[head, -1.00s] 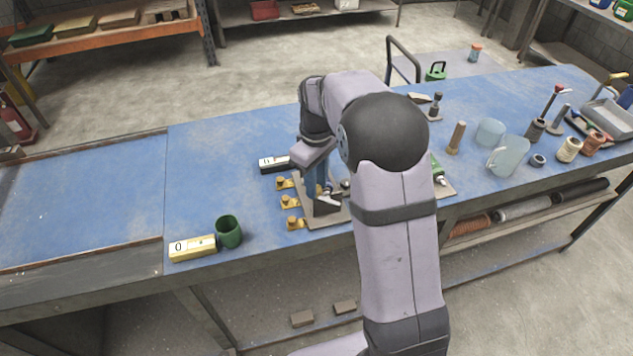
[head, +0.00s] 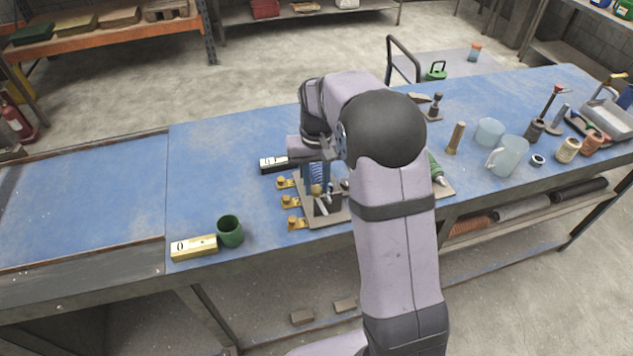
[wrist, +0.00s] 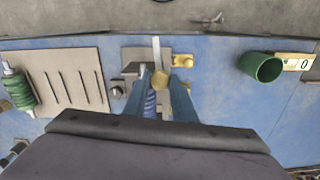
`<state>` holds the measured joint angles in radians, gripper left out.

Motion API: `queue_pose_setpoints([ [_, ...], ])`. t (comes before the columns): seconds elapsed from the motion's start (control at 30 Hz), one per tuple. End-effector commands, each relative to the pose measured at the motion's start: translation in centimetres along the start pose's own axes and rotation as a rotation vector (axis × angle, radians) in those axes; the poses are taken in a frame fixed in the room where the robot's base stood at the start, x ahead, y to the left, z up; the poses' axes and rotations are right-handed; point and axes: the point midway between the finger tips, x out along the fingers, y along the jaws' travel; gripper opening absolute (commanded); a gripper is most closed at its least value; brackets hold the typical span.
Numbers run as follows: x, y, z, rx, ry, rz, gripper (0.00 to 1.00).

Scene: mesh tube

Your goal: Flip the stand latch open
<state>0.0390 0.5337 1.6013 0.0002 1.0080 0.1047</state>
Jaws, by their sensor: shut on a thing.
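The stand (head: 333,213) is a grey plate on the blue bench, with brass clips (head: 289,202) along its left edge. It also shows in the wrist view (wrist: 126,55). The stand latch has a pale metal bar (wrist: 156,50) with a round brass-coloured knob (wrist: 161,79) near its end. My gripper (wrist: 160,76) has its two blue fingers on either side of the knob, shut on it. The blue mesh tube (wrist: 150,104) stands close behind the knob, partly hidden by the fingers. In the head view, my arm hides part of the stand.
A dark box with a white label (head: 274,163) lies behind the stand. A green cup (head: 230,231) and a yellow labelled block (head: 193,247) stand left, near the front edge. The left bench is clear.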

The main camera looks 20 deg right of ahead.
Motion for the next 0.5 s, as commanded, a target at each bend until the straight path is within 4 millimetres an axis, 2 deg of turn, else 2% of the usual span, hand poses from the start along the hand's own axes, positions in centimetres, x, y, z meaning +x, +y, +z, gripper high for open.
queue_pose_setpoints([
  [0.2,-0.13,-0.02,-0.13,0.093,0.005,0.000,0.02],
  [0.5,-0.14,-0.02,-0.16,0.134,0.006,-0.001,0.02],
])
